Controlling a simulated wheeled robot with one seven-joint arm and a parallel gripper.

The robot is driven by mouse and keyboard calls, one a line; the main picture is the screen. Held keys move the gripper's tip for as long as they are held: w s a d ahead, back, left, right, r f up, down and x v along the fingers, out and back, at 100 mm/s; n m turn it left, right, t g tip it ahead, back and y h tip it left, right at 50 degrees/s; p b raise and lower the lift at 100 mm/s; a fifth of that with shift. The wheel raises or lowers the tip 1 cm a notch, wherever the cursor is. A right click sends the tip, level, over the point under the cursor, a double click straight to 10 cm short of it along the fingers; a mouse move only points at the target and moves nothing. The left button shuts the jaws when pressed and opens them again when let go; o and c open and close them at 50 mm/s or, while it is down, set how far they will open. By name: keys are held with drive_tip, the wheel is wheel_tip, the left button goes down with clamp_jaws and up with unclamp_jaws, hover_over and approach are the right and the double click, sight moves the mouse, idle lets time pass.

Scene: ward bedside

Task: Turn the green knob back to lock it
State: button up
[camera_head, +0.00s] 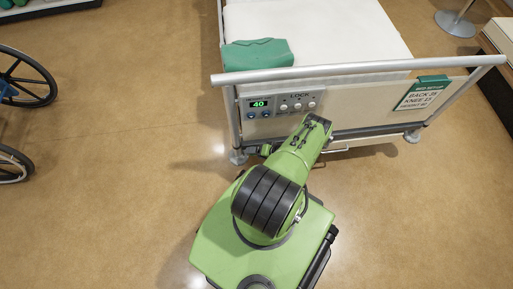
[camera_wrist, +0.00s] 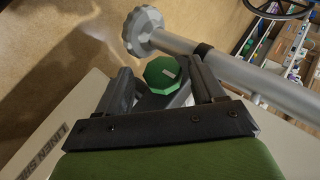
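In the head view my green arm reaches to the bed's end panel, and I cannot make out the knob or the fingers there.
The bed's foot rail (camera_head: 350,69) runs above a control panel (camera_head: 282,105) with a display reading 40 and the word LOCK. A green sign (camera_head: 422,92) hangs at right. A wheelchair (camera_head: 22,80) stands at left. Floor between is clear. A grey tube (camera_wrist: 235,70) passes close to the fingers.

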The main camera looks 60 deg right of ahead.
drive_tip(key=p+v, duration=0.5)
drive_tip(key=v, duration=1)
drive_tip(key=shift+s+r, duration=0.2)
drive_tip(key=shift+s, duration=0.15)
